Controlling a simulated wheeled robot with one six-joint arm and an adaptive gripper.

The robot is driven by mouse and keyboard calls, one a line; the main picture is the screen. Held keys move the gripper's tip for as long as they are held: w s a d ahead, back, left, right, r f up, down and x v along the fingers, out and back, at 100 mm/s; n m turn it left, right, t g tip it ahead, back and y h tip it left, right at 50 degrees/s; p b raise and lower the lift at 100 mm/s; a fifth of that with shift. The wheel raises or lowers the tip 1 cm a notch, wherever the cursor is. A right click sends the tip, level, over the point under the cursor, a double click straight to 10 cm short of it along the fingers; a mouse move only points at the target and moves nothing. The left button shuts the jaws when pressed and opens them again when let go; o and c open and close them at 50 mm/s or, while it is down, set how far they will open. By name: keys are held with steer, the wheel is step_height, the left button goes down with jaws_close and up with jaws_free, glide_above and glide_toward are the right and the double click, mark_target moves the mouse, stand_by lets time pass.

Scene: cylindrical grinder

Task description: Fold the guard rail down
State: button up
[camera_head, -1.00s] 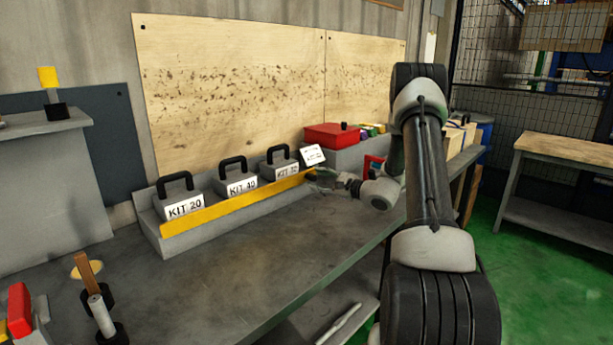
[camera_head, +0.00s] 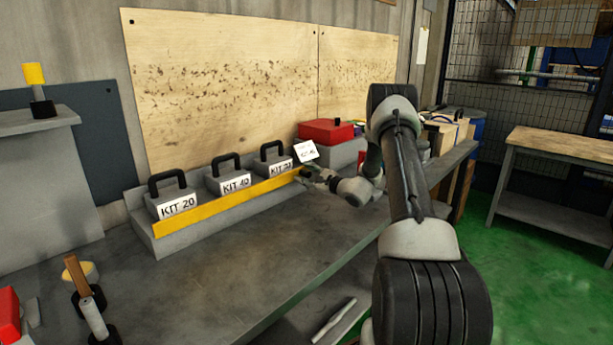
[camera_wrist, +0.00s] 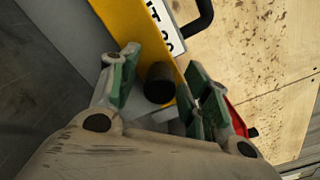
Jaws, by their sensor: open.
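The guard rail (camera_head: 230,207) is a long yellow bar standing up along the front edge of a grey rack, across the front of the kit boxes. In the wrist view the rail (camera_wrist: 137,30) runs diagonally, with a short dark round knob (camera_wrist: 160,82) at its near end. My gripper (camera_head: 311,174) is at the rail's right end. In the wrist view my gripper (camera_wrist: 162,60) is open, with its green-padded fingers on either side of the knob. I cannot tell whether either finger touches it.
A red box (camera_head: 326,131) sits beyond my gripper.

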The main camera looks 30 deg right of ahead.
steer(key=c, duration=1)
steer(key=shift+s+f+t+y, duration=0.15)
steer(key=shift+f+t+y, duration=0.15)
steer(key=shift+t, duration=0.4)
steer(key=shift+c, duration=0.2)
steer(key=o, duration=1)
steer(key=shift+o, duration=0.2)
steer(key=shift+s, duration=0.1)
steer(key=v, duration=1.1)
steer(key=shift+s+d, duration=0.15)
steer(key=shift+s, duration=0.25)
